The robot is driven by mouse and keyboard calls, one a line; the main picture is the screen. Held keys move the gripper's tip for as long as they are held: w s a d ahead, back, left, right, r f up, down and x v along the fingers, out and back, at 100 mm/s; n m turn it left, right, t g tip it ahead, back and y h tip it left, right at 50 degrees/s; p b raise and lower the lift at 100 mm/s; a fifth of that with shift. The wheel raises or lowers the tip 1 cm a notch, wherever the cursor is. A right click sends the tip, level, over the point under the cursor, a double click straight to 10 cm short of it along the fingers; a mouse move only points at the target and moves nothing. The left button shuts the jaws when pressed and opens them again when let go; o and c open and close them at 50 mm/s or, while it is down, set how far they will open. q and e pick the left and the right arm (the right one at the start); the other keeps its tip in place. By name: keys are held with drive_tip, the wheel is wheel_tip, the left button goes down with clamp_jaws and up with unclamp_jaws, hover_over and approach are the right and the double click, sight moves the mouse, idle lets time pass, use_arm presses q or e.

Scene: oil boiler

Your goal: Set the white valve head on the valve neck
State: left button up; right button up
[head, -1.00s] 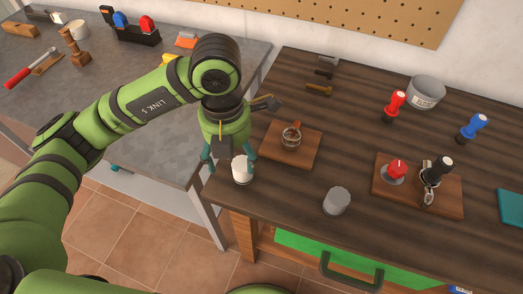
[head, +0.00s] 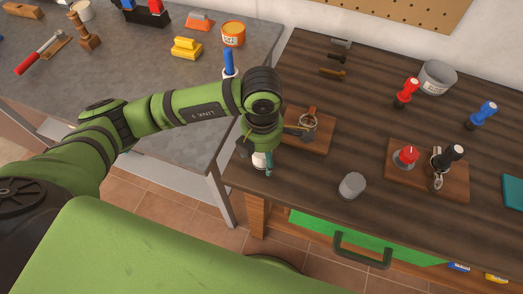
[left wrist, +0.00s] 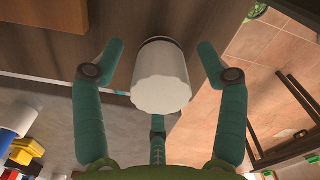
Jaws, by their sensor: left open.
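The white valve head (head: 260,161) stands on the dark wooden table near its front left corner. It is a white cylinder with a scalloped end, partly hidden in the head view by my gripper. My left gripper (head: 257,170) is above it with fingers open. In the left wrist view the valve head (left wrist: 160,88) sits between the spread teal fingers (left wrist: 160,70), with gaps at both sides. My right gripper is out of view.
A grey cylinder (head: 352,186) stands right of the gripper. Another board (head: 400,182) carries a red knob (head: 406,157) and a black-handled fitting (head: 446,159). A grey metal bench (head: 190,100) stands left across a gap.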

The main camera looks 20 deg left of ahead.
use_arm(q)
drive_tip(key=shift+d+f, duration=0.1)
drive_tip(key=shift+d, duration=0.05)
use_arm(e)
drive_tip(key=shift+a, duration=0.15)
use_arm(q)
drive_tip(key=c, duration=1)
drive_tip(key=shift+c, duration=1.1)
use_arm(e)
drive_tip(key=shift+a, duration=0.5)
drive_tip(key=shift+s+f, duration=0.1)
use_arm(q)
drive_tip(key=shift+r+b, duration=0.35)
drive_tip(key=shift+r, duration=0.2)
wheel_tip(320, 180, up, 2)
drive_tip(key=shift+w+r+b, duration=0.1)
drive_tip(key=shift+r+b, duration=0.15)
drive_tip(key=shift+b, duration=0.4)
drive_tip(key=w+d+r+b, duration=0.1)
drive_tip(key=d+r+b, duration=0.2)
drive_tip(key=d+r, duration=0.4)
drive_tip(key=d, duration=0.4)
drive_tip(key=shift+w+d+r, duration=0.25)
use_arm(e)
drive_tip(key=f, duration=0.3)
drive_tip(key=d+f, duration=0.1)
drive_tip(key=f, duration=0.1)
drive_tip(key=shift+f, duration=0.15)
